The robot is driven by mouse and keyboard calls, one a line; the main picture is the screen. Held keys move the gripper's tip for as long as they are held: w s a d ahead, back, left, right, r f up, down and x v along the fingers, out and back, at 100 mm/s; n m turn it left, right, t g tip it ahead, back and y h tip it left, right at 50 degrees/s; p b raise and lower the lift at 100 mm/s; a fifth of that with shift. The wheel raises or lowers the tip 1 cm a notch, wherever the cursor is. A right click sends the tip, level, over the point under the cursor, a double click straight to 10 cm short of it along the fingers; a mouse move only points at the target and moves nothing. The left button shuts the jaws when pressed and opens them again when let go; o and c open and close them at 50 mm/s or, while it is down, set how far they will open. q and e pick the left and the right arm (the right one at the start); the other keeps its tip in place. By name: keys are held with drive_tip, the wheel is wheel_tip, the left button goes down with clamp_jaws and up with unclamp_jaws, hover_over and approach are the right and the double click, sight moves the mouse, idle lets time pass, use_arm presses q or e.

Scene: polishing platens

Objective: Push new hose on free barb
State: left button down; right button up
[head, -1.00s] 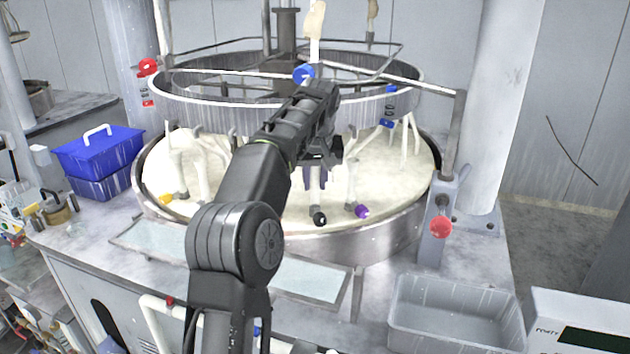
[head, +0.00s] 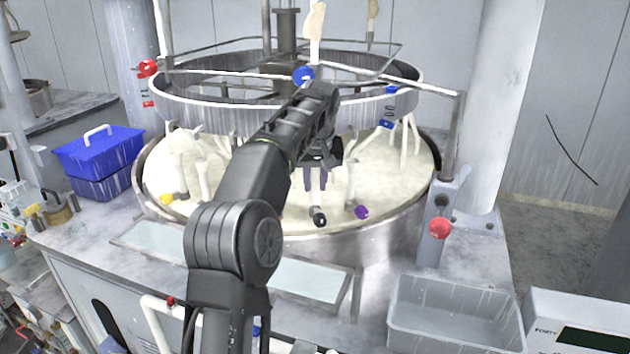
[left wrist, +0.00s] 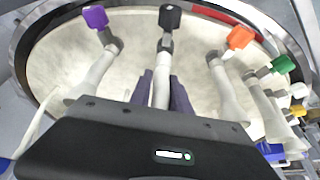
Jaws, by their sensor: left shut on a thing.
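My left gripper (head: 316,176) reaches over the near side of the round machine. In the left wrist view, its two purple-grey fingers (left wrist: 160,92) are shut on a white hose (left wrist: 162,85). The hose runs up to a grey fitting (left wrist: 165,44) with a black block (left wrist: 170,17) at its outer end. The black block also shows in the head view (head: 319,218), just below the fingers. I cannot tell whether the hose is seated on a barb there. My right gripper is not in view.
Neighbouring white hoses end at fittings with purple (left wrist: 95,17), orange (left wrist: 240,37) and green (left wrist: 283,64) blocks. A metal ring (head: 230,118) stands above the pale platen (head: 390,190). A grey bin (head: 455,310) stands front right, and a blue box (head: 98,155) stands left.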

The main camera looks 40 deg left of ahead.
sight(316, 180)
use_arm(q)
drive_tip(key=shift+f+b, duration=1.15)
drive_tip(key=shift+f, duration=0.5)
drive_tip(key=c, duration=1.2)
unclamp_jaws()
drive_tip(key=shift+o, duration=0.2)
drive_tip(key=shift+d+r, duration=0.1)
drive_tip(key=shift+r, duration=0.25)
drive_tip(key=p+v, duration=0.1)
drive_tip(key=v, duration=0.5)
drive_tip(key=shift+s+r, duration=0.1)
drive_tip(key=shift+r, duration=0.2)
drive_tip(key=shift+s+d+r, duration=0.15)
drive_tip(key=shift+s+r, duration=0.05)
drive_tip(key=shift+r, duration=0.1)
drive_tip(key=shift+f, duration=0.1)
